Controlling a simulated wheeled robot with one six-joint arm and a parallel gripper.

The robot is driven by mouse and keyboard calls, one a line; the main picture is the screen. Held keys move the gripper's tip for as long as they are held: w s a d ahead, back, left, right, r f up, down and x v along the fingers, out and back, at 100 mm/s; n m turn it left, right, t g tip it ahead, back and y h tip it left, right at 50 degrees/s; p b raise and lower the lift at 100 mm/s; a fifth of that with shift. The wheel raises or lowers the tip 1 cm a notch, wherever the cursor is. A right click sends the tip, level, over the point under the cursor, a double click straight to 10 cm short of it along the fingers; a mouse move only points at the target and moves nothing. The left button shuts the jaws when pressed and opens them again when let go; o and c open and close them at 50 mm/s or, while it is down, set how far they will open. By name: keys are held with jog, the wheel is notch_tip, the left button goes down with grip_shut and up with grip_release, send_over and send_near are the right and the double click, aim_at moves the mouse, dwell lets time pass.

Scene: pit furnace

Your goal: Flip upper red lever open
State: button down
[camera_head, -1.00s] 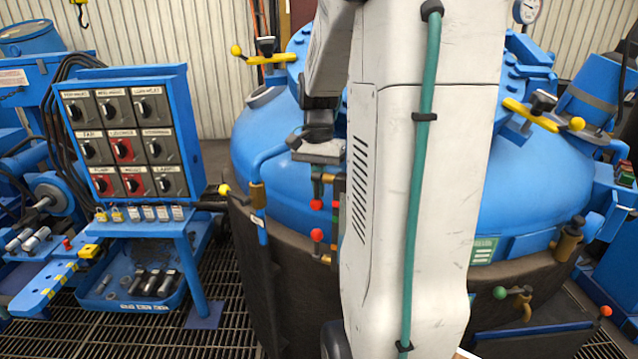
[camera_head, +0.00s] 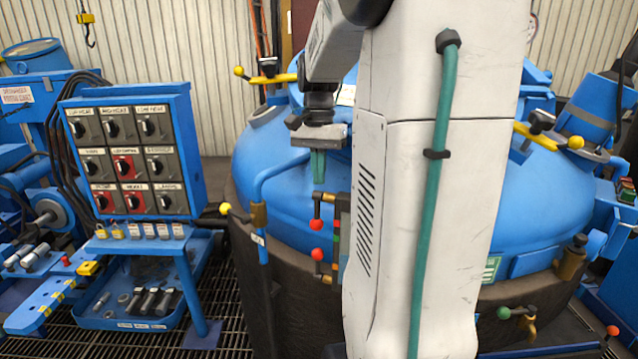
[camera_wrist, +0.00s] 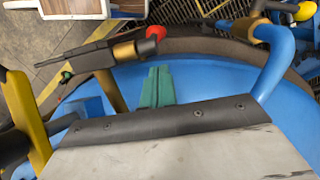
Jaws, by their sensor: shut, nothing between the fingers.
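The upper red lever (camera_head: 316,225) is a red ball on a short dark arm at the front of the blue furnace vessel. A lower red ball lever (camera_head: 317,254) sits just beneath it. My gripper (camera_head: 318,180) points down above and apart from the upper red ball, its green fingers shut and empty. In the wrist view the green fingers (camera_wrist: 156,88) are together over the blue vessel. A red ball (camera_wrist: 155,33) shows beyond them on a dark fitting; I cannot tell which of the two red levers it is.
A blue pipe with a yellow-knobbed valve (camera_head: 225,208) stands left of the levers. A control panel (camera_head: 125,155) with rotary switches stands further left. The blue vessel (camera_head: 275,150) lies behind. My white arm hides its middle and the area right of the levers.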

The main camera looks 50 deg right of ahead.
notch_tip(320, 180, up, 12)
jog(key=r, duration=0.1)
send_over(317, 204)
jog(key=w+d, duration=0.4)
jog(key=d, duration=0.1)
jog(key=shift+s+d+f, duration=0.15)
jog(key=shift+d+f, duration=0.05)
jog(key=shift+f, duration=0.05)
jog(key=a+f, duration=0.1)
jog(key=f, duration=0.5)
jog(key=s+a+f, duration=0.1)
jog(key=f, duration=0.6)
jog(key=s+f, duration=0.1)
jog(key=f, duration=0.5)
jog(key=shift+a+f, duration=0.35)
jog(key=shift+a, duration=0.05)
jog(key=shift+a+f, duration=0.15)
jog(key=shift+a, duration=0.1)
